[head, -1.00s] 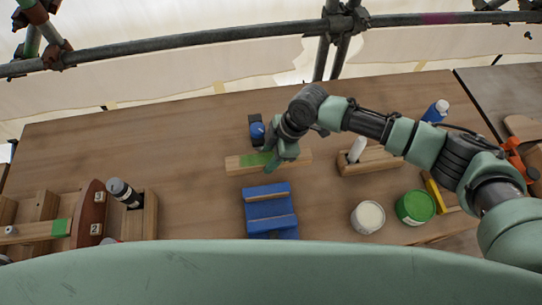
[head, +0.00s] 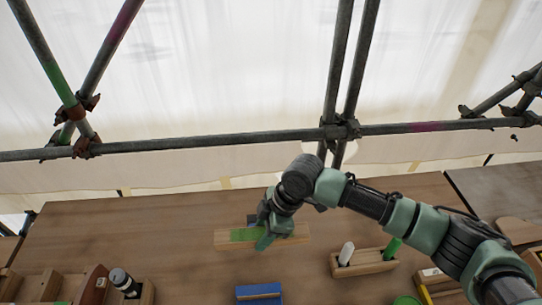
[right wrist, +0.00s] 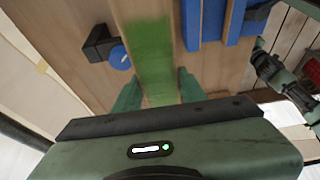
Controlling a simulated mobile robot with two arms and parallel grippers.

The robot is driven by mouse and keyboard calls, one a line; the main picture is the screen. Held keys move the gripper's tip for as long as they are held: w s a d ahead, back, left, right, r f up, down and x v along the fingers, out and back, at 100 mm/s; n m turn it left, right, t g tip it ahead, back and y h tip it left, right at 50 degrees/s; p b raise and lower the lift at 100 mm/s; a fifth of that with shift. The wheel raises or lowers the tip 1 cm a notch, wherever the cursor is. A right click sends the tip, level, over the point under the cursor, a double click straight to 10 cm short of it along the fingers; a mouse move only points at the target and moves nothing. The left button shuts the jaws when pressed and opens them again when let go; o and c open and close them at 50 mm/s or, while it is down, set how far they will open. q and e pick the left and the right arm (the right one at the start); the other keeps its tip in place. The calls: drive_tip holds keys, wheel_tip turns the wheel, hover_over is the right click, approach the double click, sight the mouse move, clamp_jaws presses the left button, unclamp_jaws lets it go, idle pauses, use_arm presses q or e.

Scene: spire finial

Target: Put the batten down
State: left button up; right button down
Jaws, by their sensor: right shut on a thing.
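The batten (head: 222,239) is a light wooden strip with a green-painted middle. My right gripper (head: 265,236) is shut on it at the green part, in the middle of the head view. In the right wrist view the batten (right wrist: 150,45) runs away between the two fingers of the right gripper (right wrist: 160,92). The head view does not clearly show whether the batten touches the bench (head: 120,230) or hangs a little above it.
A black and blue device (head: 252,219) is just behind the batten. A blue rack (head: 258,291) is in front. A wooden holder (head: 365,264) with a white and a green item stands at right. A bottle in a wooden block (head: 124,281) is at left. The bench's left middle is clear.

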drive_tip(key=shift+w, duration=0.15)
drive_tip(key=d+m+b, duration=0.1)
drive_tip(key=d+m+t+b, duration=0.1)
drive_tip(key=d, duration=0.1)
drive_tip(key=w+d+m+b, duration=0.1)
drive_tip(key=b, duration=0.1)
drive_tip(key=shift+d+f+m+t, duration=0.25)
drive_tip(key=shift+d+m+t, duration=0.05)
drive_tip(key=shift+d+m, duration=0.1)
drive_tip(key=s+d+r+m+t+h+b, duration=0.1)
drive_tip(key=d+m+h+b, duration=0.1)
drive_tip(key=d+m+b, duration=0.3)
drive_tip(key=s+d+r+m+t+h+b, duration=0.1)
drive_tip(key=d+m+b, duration=0.4)
drive_tip(key=d+m, duration=0.6)
drive_tip(key=shift+d+r+t+h, duration=0.5)
drive_tip(key=shift+d+t+h, duration=0.3)
drive_tip(key=shift+d, duration=0.35)
